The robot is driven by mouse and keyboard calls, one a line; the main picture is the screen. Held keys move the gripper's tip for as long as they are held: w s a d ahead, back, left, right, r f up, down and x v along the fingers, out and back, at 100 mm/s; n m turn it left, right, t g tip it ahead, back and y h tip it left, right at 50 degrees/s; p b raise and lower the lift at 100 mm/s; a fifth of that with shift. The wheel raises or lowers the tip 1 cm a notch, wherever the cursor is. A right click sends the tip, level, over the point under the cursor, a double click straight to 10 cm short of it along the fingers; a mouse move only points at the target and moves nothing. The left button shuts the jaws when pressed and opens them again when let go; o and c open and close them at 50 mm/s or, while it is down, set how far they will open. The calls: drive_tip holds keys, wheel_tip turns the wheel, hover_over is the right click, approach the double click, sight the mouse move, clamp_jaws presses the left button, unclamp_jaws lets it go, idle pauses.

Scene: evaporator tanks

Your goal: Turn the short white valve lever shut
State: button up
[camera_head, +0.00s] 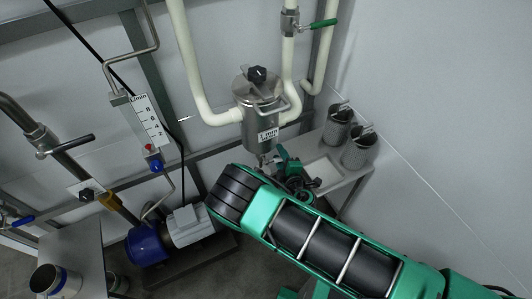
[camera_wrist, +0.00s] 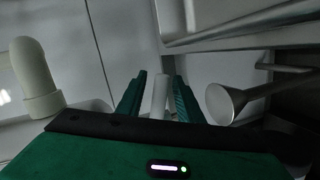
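In the wrist view a short white lever (camera_wrist: 160,93) shows between the two green fingers of my gripper (camera_wrist: 160,88). The fingers are apart, one on each side of the lever, with what looks like a narrow gap on both sides. Whether either finger touches it I cannot tell. In the head view my gripper (camera_head: 283,168) is just below the steel filter canister (camera_head: 262,118), above a small white table. I cannot make out the white lever there; my gripper and arm cover that area.
A white pipe elbow (camera_wrist: 36,80) stands left of my fingers and a metal cone-shaped part (camera_wrist: 222,102) close on the right. Two perforated metal baskets (camera_head: 338,128) stand on the table (camera_head: 352,178). A green-handled valve (camera_head: 318,24) is on the pipe above. A pump (camera_head: 150,246) is lower left.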

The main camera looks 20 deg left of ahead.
drive_tip(key=shift+x, duration=0.8)
drive_tip(key=shift+a, duration=0.1)
drive_tip(key=shift+c, duration=0.2)
